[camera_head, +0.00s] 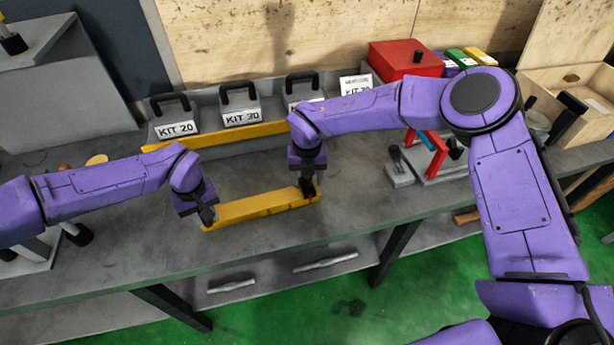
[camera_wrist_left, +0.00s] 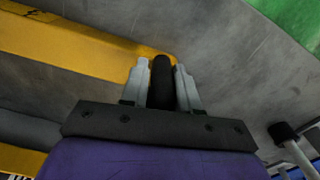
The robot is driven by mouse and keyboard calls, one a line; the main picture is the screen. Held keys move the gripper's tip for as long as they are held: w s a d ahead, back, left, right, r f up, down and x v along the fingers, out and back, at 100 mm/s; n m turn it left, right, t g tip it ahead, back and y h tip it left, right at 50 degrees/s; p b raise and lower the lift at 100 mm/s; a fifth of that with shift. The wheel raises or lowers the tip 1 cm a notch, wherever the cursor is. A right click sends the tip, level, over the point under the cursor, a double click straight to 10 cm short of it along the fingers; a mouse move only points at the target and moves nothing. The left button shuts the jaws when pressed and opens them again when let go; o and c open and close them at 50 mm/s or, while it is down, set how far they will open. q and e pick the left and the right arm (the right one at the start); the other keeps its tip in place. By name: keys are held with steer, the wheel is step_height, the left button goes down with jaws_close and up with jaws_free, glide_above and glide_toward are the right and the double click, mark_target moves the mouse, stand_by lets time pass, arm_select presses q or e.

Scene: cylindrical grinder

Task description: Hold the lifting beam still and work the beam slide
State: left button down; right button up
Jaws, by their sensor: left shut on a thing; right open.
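The yellow lifting beam (camera_head: 260,208) lies on the grey bench, near its front edge. My left gripper (camera_head: 208,216) is at the beam's left end. In the left wrist view, its two grey fingers (camera_wrist_left: 160,84) are shut on an upright black grip (camera_wrist_left: 161,75) at the end of the yellow beam (camera_wrist_left: 85,47). My right gripper (camera_head: 308,188) is open at the beam's right end, close around or beside a dark part there. The fingers hide this part, so I cannot tell whether they touch it. I cannot make out the beam slide clearly.
Grey weights with black handles, labelled KIT 20 (camera_head: 174,129) and KIT 30 (camera_head: 241,118), stand in a row behind a yellow rail (camera_head: 228,137). A red box (camera_head: 405,61) and a red-and-blue stand (camera_head: 432,155) are at the right.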

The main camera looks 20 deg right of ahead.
mark_target(287, 195)
jaws_close()
steer(key=a, duration=0.6)
steer(key=shift+s+a, duration=0.1)
jaws_free()
step_height(287, 195, up, 12)
stand_by(0.4)
